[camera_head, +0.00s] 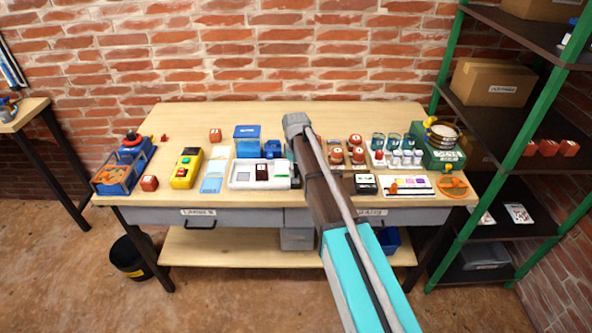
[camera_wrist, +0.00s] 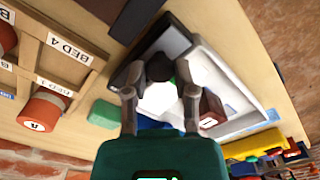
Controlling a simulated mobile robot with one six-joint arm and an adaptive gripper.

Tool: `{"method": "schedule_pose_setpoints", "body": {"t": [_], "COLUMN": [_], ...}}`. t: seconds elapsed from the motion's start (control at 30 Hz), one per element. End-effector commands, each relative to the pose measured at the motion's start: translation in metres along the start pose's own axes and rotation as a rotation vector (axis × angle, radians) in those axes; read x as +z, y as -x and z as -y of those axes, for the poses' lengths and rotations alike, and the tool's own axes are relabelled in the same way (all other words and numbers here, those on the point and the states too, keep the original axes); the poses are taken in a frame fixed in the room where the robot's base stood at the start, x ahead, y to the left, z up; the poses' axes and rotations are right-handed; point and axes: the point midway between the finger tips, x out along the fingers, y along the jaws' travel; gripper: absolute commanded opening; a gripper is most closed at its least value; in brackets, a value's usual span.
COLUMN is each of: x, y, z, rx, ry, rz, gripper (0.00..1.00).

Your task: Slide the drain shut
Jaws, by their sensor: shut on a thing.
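A white tray unit (camera_head: 243,176) with a dark red block (camera_head: 262,172) in it sits near the front middle of the bench. It also shows in the wrist view (camera_wrist: 237,92), with the dark red block (camera_wrist: 211,108). My gripper (camera_wrist: 172,84) is at the end of this tray in the wrist view, its fingers closed in on a small part there. A bright white patch and a bit of green show between the fingers. I cannot make out a drain slide or its position. My arm hides the gripper in the head view.
A blue box (camera_head: 247,140) stands behind the tray. A yellow device (camera_head: 186,168) is to its left. A wooden rack labelled BED 4 (camera_wrist: 60,50) with red-capped items is beside my gripper. Green shelving (camera_head: 541,120) bounds the right; brick wall stands behind.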

Motion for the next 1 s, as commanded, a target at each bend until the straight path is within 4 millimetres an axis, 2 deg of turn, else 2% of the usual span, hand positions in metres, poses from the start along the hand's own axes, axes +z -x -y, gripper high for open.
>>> {"method": "schedule_pose_setpoints", "body": {"t": [0.17,0.47,0.8,0.83,1.0], "x": [-0.003,-0.031,-0.033,-0.033,-0.033], "y": [0.000,0.000,0.000,0.000,0.000], "z": [-0.003,-0.030,-0.033,-0.033,-0.033], "rx": [0.000,0.000,0.004,0.004,0.003], "ry": [0.000,0.000,0.000,0.000,0.000], "rz": [0.000,0.000,-0.004,-0.004,-0.003], "gripper": [0.00,0.00,0.00,0.41,0.70]}}
